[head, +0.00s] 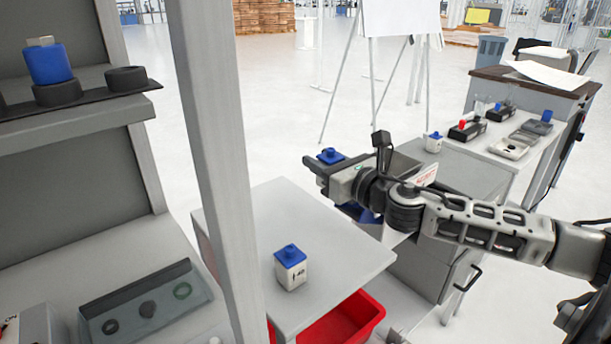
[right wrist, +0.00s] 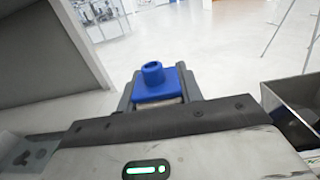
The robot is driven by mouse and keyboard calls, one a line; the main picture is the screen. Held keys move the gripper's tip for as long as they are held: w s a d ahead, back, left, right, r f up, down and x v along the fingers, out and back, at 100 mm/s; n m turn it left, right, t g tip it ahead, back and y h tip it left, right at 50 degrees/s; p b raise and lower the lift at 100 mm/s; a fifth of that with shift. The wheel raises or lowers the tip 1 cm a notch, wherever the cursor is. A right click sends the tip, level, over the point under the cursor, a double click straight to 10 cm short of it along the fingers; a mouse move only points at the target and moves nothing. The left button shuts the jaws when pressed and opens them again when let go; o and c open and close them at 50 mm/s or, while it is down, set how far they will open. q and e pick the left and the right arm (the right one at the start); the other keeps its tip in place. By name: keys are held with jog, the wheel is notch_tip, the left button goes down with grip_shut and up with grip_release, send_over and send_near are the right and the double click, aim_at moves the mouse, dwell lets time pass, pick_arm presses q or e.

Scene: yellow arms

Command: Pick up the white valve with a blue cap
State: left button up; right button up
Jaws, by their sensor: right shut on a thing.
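My right gripper (head: 326,166) is shut on a valve with a blue cap (head: 331,155) and holds it up above the far right part of the grey table. In the right wrist view the blue cap (right wrist: 153,76) sits between the two fingers, and a thin strip of pale body shows under it; the rest is hidden by the gripper. A second white valve with a blue cap (head: 290,268) stands upright on the grey table, apart from the gripper. A third white one with a blue cap (head: 433,142) stands on the counter at right. My left gripper is not in view.
A grey post (head: 215,150) rises left of the table (head: 350,250). A red bin (head: 350,322) is below the table. A shelf with a blue-bodied part (head: 48,64) is at left. The right counter holds black trays (head: 467,130). The table around the standing valve is clear.

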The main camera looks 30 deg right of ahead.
aim_at(339, 157)
jog(key=s, duration=0.2)
jog(key=s+d+r, duration=0.1)
jog(key=shift+s+d, duration=0.1)
pick_arm(q)
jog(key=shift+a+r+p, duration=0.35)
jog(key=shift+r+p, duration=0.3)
jog(key=shift+p, duration=0.9)
pick_arm(e)
jog(key=shift+s+d+r, duration=0.3)
jog(key=shift+s+r, duration=0.1)
jog(key=shift+s, duration=0.3)
jog(key=shift+s+d+r, duration=0.3)
jog(key=shift+s+r, duration=0.1)
jog(key=shift+s, duration=0.35)
jog(key=shift+s+d+r, duration=0.3)
jog(key=shift+s+r, duration=0.1)
jog(key=shift+s, duration=0.3)
jog(key=shift+f, duration=0.1)
